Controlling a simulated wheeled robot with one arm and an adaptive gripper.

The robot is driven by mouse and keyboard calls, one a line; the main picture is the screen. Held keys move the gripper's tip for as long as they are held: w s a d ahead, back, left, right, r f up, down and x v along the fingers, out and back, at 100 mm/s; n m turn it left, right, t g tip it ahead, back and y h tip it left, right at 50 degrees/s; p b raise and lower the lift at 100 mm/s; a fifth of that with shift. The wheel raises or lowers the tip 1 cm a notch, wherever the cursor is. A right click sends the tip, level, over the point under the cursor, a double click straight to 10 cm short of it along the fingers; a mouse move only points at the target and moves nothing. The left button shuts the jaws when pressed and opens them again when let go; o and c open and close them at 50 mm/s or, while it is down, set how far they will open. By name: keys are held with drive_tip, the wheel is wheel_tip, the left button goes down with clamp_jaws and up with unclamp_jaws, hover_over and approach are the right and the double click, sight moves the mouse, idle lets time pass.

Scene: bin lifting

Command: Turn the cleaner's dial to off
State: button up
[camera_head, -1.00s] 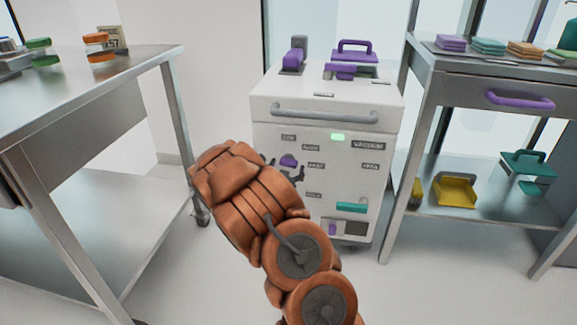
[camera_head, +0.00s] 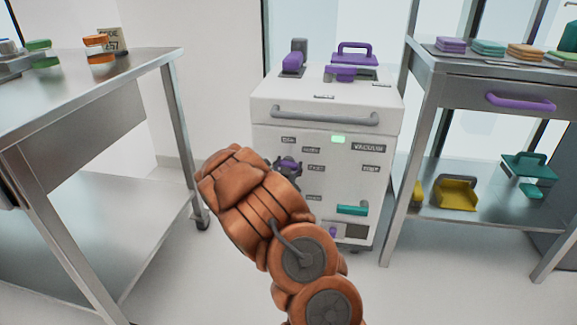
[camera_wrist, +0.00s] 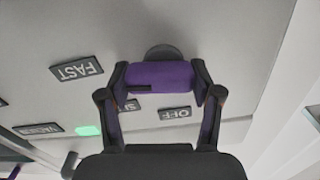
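The white cleaner (camera_head: 270,145) stands between two metal benches in the head view. Its purple dial (camera_head: 289,164) is on the front panel, partly covered by my gripper (camera_head: 287,168). In the wrist view, the dial (camera_wrist: 160,76) lies crosswise between the two dark fingers of my gripper (camera_wrist: 160,80), which press against its two ends. A black mark shows on the dial's lower left edge. In this inverted wrist view, the OFF label (camera_wrist: 174,112) is below the dial, a partly hidden label (camera_wrist: 130,106) is left of it, and the FAST label (camera_wrist: 77,70) is further left.
A green light (camera_head: 338,139) is lit on the panel. The cleaner has a grey front bar (camera_head: 325,115) and a teal handle (camera_head: 352,210). A left bench (camera_head: 90,95) and a right shelf unit (camera_head: 425,75) flank it. Open floor lies around my arm.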

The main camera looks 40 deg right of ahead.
drive_tip(key=c, duration=0.5)
drive_tip(key=shift+c, duration=0.2)
drive_tip(key=shift+r+p, duration=0.1)
drive_tip(key=shift+p, duration=0.2)
drive_tip(key=shift+r+n+p, duration=0.1)
drive_tip(key=shift+n+p, duration=0.4)
drive_tip(key=shift+n, duration=0.2)
drive_tip(key=n+p, duration=0.2)
drive_tip(key=n, duration=0.1)
drive_tip(key=shift+p, duration=0.3)
drive_tip(key=n+p, duration=0.2)
drive_tip(key=n, duration=0.2)
drive_tip(key=shift+w+a, duration=0.1)
drive_tip(key=n+p, duration=0.1)
drive_tip(key=n, duration=0.4)
drive_tip(key=shift+w+p, duration=0.1)
drive_tip(key=shift+p, duration=0.3)
drive_tip(key=n, duration=0.6)
drive_tip(key=shift+w+a, duration=0.1)
drive_tip(key=shift+n, duration=0.4)
